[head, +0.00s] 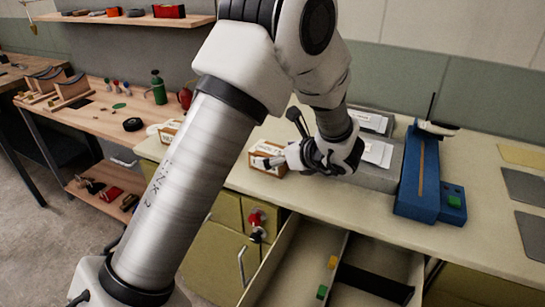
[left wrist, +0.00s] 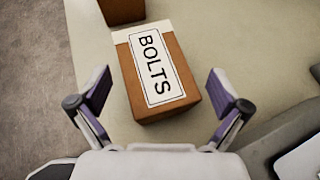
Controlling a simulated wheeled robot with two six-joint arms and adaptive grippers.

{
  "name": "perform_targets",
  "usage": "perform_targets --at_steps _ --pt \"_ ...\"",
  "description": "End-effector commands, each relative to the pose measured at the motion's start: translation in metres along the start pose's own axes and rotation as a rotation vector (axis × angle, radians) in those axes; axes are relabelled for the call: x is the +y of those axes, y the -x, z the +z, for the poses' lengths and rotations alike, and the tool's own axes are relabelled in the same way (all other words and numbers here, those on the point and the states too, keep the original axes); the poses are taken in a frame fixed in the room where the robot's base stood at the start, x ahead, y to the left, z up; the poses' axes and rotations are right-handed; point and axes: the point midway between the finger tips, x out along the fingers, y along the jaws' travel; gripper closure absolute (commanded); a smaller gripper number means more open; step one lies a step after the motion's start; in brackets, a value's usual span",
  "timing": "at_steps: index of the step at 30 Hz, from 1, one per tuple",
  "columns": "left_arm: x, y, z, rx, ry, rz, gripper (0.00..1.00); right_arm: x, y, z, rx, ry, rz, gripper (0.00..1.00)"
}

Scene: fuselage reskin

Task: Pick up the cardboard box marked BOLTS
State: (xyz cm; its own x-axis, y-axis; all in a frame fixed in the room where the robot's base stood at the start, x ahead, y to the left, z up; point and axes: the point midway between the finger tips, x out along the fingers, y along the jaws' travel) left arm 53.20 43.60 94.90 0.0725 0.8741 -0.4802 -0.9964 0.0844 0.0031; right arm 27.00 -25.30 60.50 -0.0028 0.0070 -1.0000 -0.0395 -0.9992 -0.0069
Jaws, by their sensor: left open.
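The cardboard box marked BOLTS (left wrist: 130,88) stands on the counter in the left wrist view, with its white label (left wrist: 160,69) turned up to the camera. In the head view the box (head: 266,171) is at the counter's front edge, partly hidden by my left gripper (head: 270,160). My left gripper is open, and in the left wrist view its two fingers (left wrist: 163,98) are on either side of the box's near end, with gaps on both sides. My right gripper is in neither view.
Another cardboard box (head: 170,132) stands to the left on the counter (head: 480,225). A blue machine (head: 418,175) is at the right. Below, an open drawer (head: 300,270) holds small coloured blocks. A wooden workbench (head: 100,115) with a green bottle (head: 158,88) is at the left.

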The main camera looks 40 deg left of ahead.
Motion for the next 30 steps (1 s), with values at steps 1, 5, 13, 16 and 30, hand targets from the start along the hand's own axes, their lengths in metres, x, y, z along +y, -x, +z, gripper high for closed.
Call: perform_targets --at_steps 1,5,13,16,30 --pt "-0.0001 -0.0004 0.0002 0.000 0.000 0.000 0.00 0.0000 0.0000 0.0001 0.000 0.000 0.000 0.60" --pt "-0.0002 0.0000 0.0002 -0.001 0.000 -0.001 0.04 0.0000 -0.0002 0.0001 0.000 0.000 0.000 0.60" --pt "-0.0001 0.0000 -0.0004 0.000 -0.001 0.000 0.87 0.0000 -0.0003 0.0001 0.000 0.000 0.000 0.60" --pt "0.0001 -0.0002 -0.0007 0.001 -0.001 0.000 0.92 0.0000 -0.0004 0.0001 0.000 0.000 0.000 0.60" --pt "-0.0041 -0.0002 0.0081 0.002 -0.003 -0.003 0.93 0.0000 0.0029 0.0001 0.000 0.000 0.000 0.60"
